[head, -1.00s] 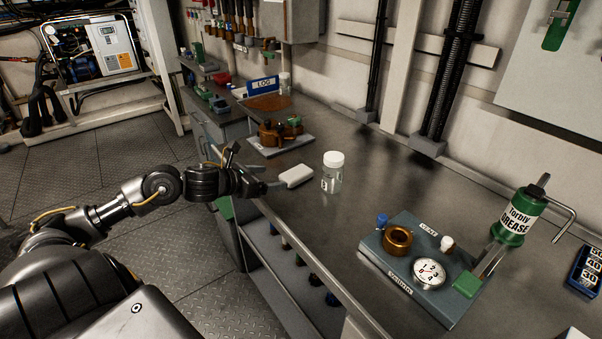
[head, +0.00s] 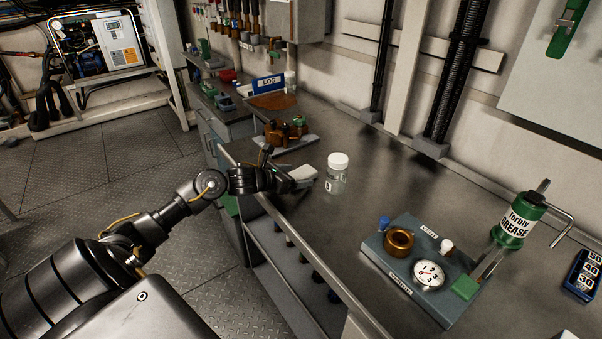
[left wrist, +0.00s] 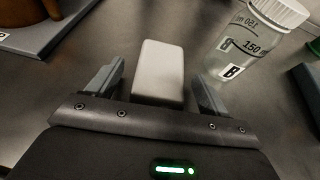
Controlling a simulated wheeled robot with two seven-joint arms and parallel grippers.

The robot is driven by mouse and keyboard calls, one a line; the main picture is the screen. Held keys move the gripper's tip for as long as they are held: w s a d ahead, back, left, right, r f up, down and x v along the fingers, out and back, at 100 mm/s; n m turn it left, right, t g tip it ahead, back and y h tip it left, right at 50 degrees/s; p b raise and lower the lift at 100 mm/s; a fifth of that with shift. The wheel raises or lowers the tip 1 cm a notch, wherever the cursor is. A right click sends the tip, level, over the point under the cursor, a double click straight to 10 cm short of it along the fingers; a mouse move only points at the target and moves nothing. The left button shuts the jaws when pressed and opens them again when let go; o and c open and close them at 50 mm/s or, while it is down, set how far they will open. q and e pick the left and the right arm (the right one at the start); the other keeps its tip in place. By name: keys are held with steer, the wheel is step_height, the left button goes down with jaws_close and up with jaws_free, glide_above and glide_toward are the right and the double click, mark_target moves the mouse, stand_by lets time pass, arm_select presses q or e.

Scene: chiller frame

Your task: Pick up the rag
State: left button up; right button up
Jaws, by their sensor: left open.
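The rag (head: 303,173) appears as a pale, folded block on the grey metal bench. It also shows in the left wrist view (left wrist: 160,70). My left gripper (head: 292,182) is low at the bench's front edge, by the rag. In the left wrist view my left gripper (left wrist: 160,84) is open, with one finger on each side of the rag's near end and a gap on the left side. The fingers partly hide the rag in the head view. My right gripper is not in view.
A clear bottle with a white lid (head: 337,172) stands close beside the rag, near my right-hand finger in the wrist view (left wrist: 245,50). A tray with brass parts (head: 285,138) lies behind. A grey fixture block (head: 420,270) and green grease can (head: 518,222) are at right.

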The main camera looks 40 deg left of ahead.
mark_target(296, 175)
arm_select(q)
steer(key=shift+w+d+f, duration=0.15)
steer(key=shift+w+f, duration=0.1)
steer(key=shift+w, duration=0.35)
steer(key=c, duration=1.1)
steer(key=shift+o, duration=0.2)
steer(key=shift+r, duration=0.1)
steer(key=shift+r, duration=0.4)
steer(key=r, duration=0.1)
steer(key=r+b, duration=0.1)
steer(key=r, duration=0.1)
steer(key=shift+s, duration=0.35)
steer(key=s+d+r+b, duration=0.1)
steer(key=s+r+b, duration=0.2)
steer(key=s+r, duration=0.6)
steer(key=s, duration=0.4)
steer(key=shift+s, duration=0.2)
